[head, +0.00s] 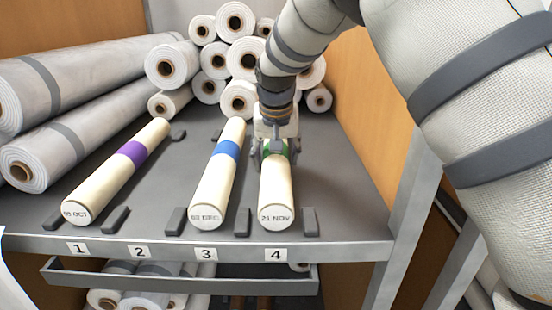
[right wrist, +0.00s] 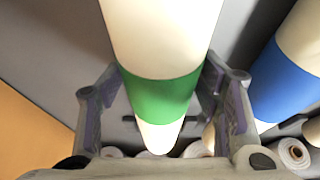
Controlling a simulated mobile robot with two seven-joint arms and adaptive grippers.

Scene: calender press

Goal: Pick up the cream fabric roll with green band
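The cream fabric roll with the green band (head: 276,195) lies on the shelf at label 4, its end marked "21 NOV". My right gripper (head: 275,152) is down over the green band, one finger on each side. In the right wrist view the green band (right wrist: 160,98) lies between the two fingers (right wrist: 162,90). Narrow gaps show beside the roll, so the gripper looks open around it. The fingertips are partly hidden by the roll. The roll rests on the shelf. My left gripper is not in view.
A blue-banded roll (head: 215,180) lies close to the left, and a purple-banded roll (head: 115,175) farther left. White rolls (head: 235,60) are stacked behind. Small dark stops (head: 309,222) flank the roll ends. A wooden side panel (head: 365,130) stands at the right.

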